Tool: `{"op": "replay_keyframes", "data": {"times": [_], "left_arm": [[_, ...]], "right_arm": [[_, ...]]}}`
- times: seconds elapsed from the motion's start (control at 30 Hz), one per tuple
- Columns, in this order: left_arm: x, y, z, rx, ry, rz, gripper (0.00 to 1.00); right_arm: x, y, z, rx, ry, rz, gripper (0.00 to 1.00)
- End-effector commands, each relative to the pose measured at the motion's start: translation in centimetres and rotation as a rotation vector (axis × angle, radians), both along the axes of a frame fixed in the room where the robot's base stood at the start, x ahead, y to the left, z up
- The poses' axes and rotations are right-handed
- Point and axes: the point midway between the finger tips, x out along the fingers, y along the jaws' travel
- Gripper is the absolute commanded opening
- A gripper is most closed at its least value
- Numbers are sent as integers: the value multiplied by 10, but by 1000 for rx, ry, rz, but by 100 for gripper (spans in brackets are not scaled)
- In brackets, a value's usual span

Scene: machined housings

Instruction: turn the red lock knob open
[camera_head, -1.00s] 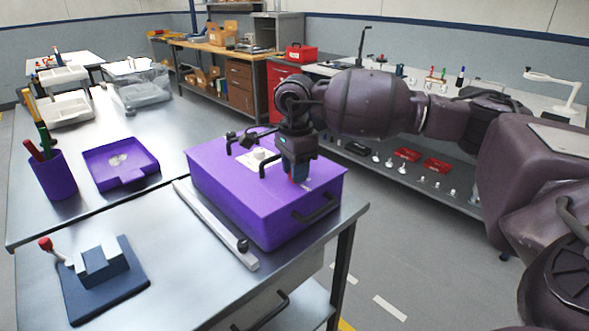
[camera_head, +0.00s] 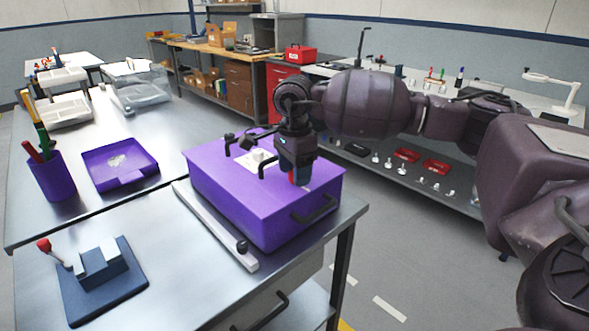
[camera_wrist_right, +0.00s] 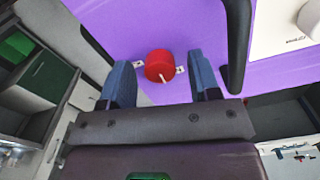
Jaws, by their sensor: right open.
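The red lock knob (camera_wrist_right: 159,65) is a round red cap with a pale line mark, set between two white marked tabs on the purple housing (camera_head: 215,170). In the wrist view it appears between the two blue fingers of my right gripper (camera_wrist_right: 161,72), with a gap on each side. In the head view my right gripper (camera_head: 300,178) points down over the housing's right part and mostly hides the knob. It is open and holds nothing. Whether the fingertips are level with the knob cannot be told. My left gripper is out of view.
Black handles stand on the housing's top, and one (camera_wrist_right: 238,45) is close right of the fingers in the wrist view. A white part (camera_head: 257,158) is on the lid. A long pale bar (camera_head: 215,226) lies in front. A purple tray (camera_head: 140,178) lies left.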

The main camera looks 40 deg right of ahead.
Motion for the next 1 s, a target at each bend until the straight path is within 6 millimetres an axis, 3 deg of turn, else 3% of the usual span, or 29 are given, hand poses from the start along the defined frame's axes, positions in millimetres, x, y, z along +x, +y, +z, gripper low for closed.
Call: {"op": "replay_keyframes", "data": {"times": [0.17, 0.6, 0.8, 1.0], "left_arm": [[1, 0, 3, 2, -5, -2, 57], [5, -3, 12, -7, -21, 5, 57], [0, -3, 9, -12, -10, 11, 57], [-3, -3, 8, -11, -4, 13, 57]], "right_arm": [[0, 0, 13, 0, -3, 0, 57], [0, 0, 88, 0, -6, 0, 57], [0, 0, 105, 1, -2, 0, 57], [0, 0, 108, 0, 0, 0, 57]]}}
